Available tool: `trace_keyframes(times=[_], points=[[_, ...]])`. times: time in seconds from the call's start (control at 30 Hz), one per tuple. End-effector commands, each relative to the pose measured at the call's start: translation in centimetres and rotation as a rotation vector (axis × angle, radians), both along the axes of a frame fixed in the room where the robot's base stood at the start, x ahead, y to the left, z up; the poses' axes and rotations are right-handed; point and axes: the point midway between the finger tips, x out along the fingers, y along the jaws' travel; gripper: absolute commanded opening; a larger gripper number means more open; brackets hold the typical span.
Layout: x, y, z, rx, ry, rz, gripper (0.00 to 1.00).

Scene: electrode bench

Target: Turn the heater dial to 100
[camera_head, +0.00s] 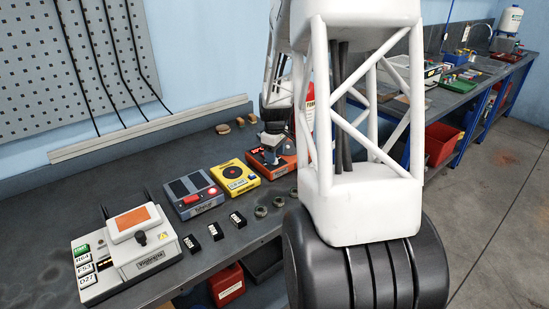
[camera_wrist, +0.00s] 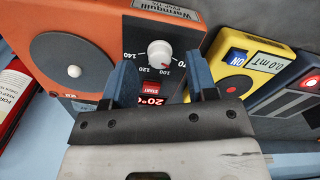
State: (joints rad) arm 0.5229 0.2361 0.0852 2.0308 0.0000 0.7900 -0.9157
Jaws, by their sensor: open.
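The orange heater (camera_head: 283,166) stands on the bench below my gripper in the head view. In the wrist view the heater (camera_wrist: 109,32) shows a grey round plate (camera_wrist: 75,70) with a white knob-like piece on it. Its white dial (camera_wrist: 160,52) has a scale with 70, 100, 120 and 140; the red mark appears to point near 100. A red START button (camera_wrist: 151,86) and a display reading about 20° lie below the dial. My gripper (camera_wrist: 161,72) is open, with one blue finger on each side of the dial area; I cannot tell whether they touch it.
A yellow meter (camera_head: 236,178) and a grey box with a red button (camera_head: 192,192) stand left of the heater. A white instrument (camera_head: 130,250), small black labelled blocks (camera_head: 215,231) and metal rings (camera_head: 261,211) are on the bench. My arm hides the bench's right part.

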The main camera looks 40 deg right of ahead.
Motion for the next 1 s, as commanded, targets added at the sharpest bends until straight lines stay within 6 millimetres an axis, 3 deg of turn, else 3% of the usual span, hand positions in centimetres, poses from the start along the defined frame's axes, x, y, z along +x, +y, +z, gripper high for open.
trace_keyframes(times=[0.2,0.57,0.87,1.0], points=[[0.0,0.0,-1.5,0.000,0.000,0.000,0.53],[0.0,0.0,-1.7,0.000,0.000,0.000,0.51],[0.0,0.0,-1.7,0.000,0.000,0.000,0.05],[0.0,0.0,-1.7,0.000,0.000,-0.003,0.04]])
